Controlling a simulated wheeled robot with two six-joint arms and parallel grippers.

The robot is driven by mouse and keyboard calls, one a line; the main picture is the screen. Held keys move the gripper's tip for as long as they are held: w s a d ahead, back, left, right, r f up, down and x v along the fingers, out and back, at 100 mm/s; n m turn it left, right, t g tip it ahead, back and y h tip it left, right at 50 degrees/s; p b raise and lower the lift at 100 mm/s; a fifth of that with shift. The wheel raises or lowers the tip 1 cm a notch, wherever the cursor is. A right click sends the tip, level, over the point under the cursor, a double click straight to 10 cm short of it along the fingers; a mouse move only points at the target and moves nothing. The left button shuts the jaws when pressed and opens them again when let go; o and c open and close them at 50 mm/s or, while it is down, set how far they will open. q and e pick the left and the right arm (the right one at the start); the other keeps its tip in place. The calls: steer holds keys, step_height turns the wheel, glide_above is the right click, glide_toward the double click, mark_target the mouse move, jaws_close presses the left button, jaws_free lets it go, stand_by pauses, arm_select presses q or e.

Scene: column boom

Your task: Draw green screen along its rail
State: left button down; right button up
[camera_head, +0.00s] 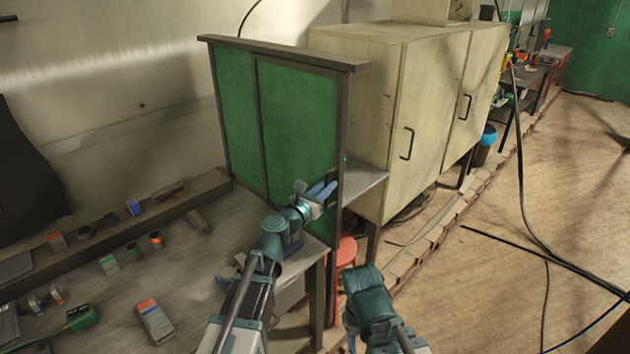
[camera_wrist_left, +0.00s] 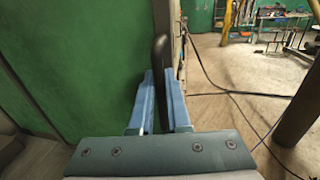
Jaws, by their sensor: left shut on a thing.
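The green screen (camera_head: 298,115) stands upright at the back of the workbench, with dark framed green panels side by side under a dark top rail (camera_head: 285,53). Its green surface also fills the left of the left wrist view (camera_wrist_left: 80,65). My left gripper (camera_head: 326,191) is at the screen's right edge. In the left wrist view its blue fingers (camera_wrist_left: 160,102) are shut on a dark upright handle (camera_wrist_left: 161,60) by the screen's edge. Of my right arm only a teal link shows in the head view; its fingers are not visible.
A beige cabinet (camera_head: 385,100) stands right behind the screen. The workbench (camera_head: 195,270) holds several small blocks and tools at left. A red stool (camera_head: 346,252) is below the screen's right end. Black cables hang and lie on the open floor at right.

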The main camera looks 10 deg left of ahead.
arm_select(q)
steer(key=shift+s+d, duration=0.65)
steer(key=shift+d, duration=0.2)
steer(key=c, duration=0.9)
jaws_free()
